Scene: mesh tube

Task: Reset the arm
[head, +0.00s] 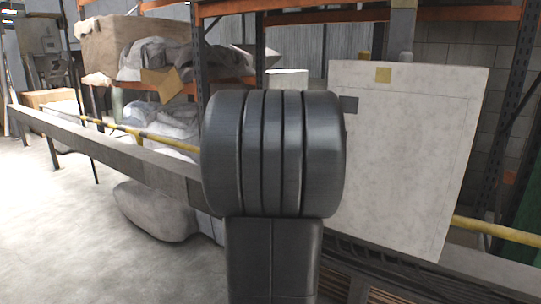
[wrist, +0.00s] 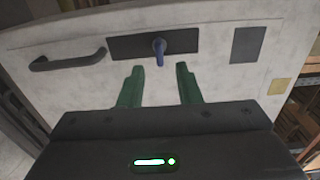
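My gripper (wrist: 159,88) shows in the wrist view, with two green fingers standing apart and nothing between them. Beyond the fingertips is a pale cabinet panel (wrist: 70,70). On it is a dark plate (wrist: 125,46) with a blue handle (wrist: 159,50), which lies just past the gap between the fingers. I cannot tell the exact distance, but the fingers are not closed on the handle. In the head view a dark part of my arm fills the middle and hides my gripper. The pale cabinet (head: 405,150) stands behind it to the right.
A dark bar handle (wrist: 68,60) and a dark square (wrist: 248,44) are also on the panel. In the head view, a grey beam (head: 110,150) and a yellow rail (head: 500,232) cross the scene. Shelving with wrapped goods (head: 160,60) stands behind. The floor at left (head: 60,240) is clear.

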